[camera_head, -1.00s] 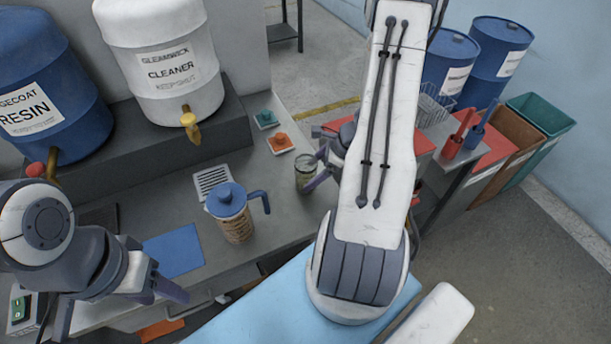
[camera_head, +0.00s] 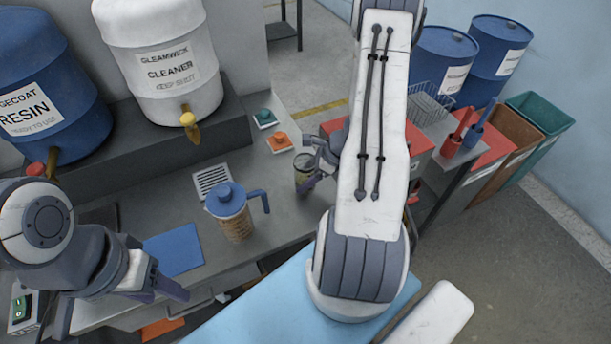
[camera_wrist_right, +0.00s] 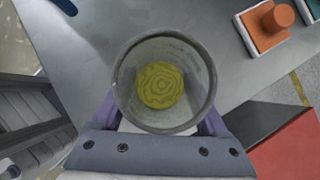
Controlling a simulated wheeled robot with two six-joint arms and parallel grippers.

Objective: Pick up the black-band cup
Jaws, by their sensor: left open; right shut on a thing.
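A small clear cup (camera_head: 302,181) with a dark rim and greenish-yellow contents stands near the front right of the grey bench, just right of the jug. In the right wrist view I look down into the cup (camera_wrist_right: 163,84), upright, with a patterned yellow bottom. No band on its side can be made out clearly. My right gripper (camera_head: 314,172) is shut on the cup; in the right wrist view its purple fingers (camera_wrist_right: 160,122) lie on both sides of it. My left gripper (camera_head: 118,303) is open and empty at the bench's lower left.
A blue-lidded jug (camera_head: 235,222) stands left of the cup, by a vent grate (camera_head: 212,181) and a blue mat (camera_head: 174,250). Resin (camera_head: 50,85) and cleaner (camera_head: 160,62) drums stand on a raised step.

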